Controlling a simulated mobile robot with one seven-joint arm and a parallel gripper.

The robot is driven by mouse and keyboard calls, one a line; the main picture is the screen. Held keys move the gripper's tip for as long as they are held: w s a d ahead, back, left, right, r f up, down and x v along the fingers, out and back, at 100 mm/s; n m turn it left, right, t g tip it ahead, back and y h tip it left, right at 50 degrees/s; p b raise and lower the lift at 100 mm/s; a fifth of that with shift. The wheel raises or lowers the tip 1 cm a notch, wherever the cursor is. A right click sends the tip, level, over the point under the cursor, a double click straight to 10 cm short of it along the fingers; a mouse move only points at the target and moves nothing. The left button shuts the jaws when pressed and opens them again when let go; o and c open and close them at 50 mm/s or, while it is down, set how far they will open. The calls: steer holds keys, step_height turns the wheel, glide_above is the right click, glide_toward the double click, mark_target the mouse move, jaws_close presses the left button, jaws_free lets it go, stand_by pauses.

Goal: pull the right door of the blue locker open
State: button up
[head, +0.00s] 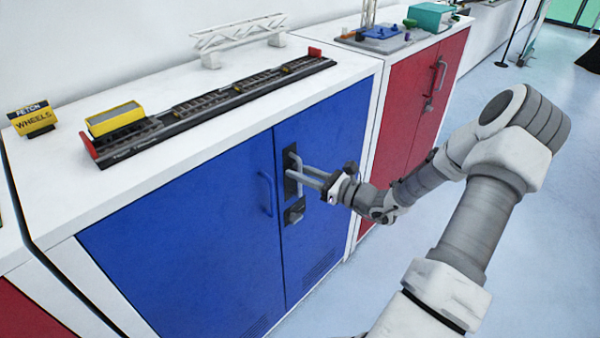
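The blue locker (180,235) has a white frame and two blue doors. The right door (335,135) is closed, flush with the left door (185,260). Its upright grey handle (293,160) sits on a dark plate near the seam, with a dark latch or lock (295,211) below. My gripper (293,169) reaches in from the right, its two fingers pointing at the handle. The fingers are apart with a gap between them, and their tips are at the handle's height. The tips overlap the handle's lower part, so I cannot tell whether they touch it.
The white top (220,115) carries a track with a yellow wagon (115,118), a white gantry (240,35) and a yellow sign (33,119). A red locker (410,95) adjoins on the right.

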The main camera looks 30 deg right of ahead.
jaws_close()
stand_by(1.4)
